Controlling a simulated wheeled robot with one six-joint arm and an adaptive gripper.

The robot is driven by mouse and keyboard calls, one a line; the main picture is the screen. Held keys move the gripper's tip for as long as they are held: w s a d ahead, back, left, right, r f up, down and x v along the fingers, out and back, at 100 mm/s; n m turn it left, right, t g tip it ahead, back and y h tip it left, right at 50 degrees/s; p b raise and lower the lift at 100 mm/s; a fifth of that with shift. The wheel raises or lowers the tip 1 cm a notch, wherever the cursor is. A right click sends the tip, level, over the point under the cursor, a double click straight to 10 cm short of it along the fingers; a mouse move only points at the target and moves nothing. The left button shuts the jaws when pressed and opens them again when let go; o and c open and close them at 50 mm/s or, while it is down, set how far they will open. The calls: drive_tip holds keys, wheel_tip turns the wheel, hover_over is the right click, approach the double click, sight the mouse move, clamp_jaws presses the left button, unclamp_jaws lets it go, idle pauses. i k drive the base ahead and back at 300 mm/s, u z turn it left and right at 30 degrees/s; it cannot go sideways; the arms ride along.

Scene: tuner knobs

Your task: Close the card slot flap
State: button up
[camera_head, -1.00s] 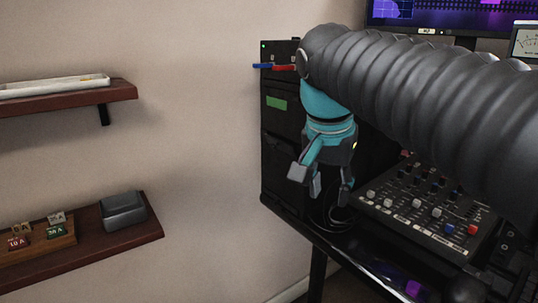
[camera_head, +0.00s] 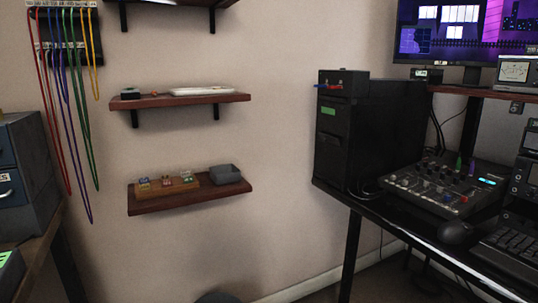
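A black cabinet (camera_head: 384,135) stands on the left end of the dark desk. Its front carries a green label (camera_head: 328,111) and dark panels. A small black box (camera_head: 344,77) sits on top of it, with blue and red pieces (camera_head: 330,86) sticking out of its front. I cannot tell which dark panel is the card slot flap, nor whether it is open or closed. My gripper is out of view.
A mixer panel (camera_head: 443,187) and a mouse (camera_head: 456,233) are on the desk. Two wall shelves (camera_head: 190,100) hold a white tray, a grey bin (camera_head: 225,174) and small items. Coloured cables hang at far left. The floor between is largely clear.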

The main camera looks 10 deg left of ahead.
sight(325, 138)
drive_tip(key=u, duration=0.3)
drive_tip(key=k, duration=0.45)
drive_tip(key=z, duration=0.5)
drive_tip(key=i, duration=1.55)
drive_tip(key=u, duration=0.7)
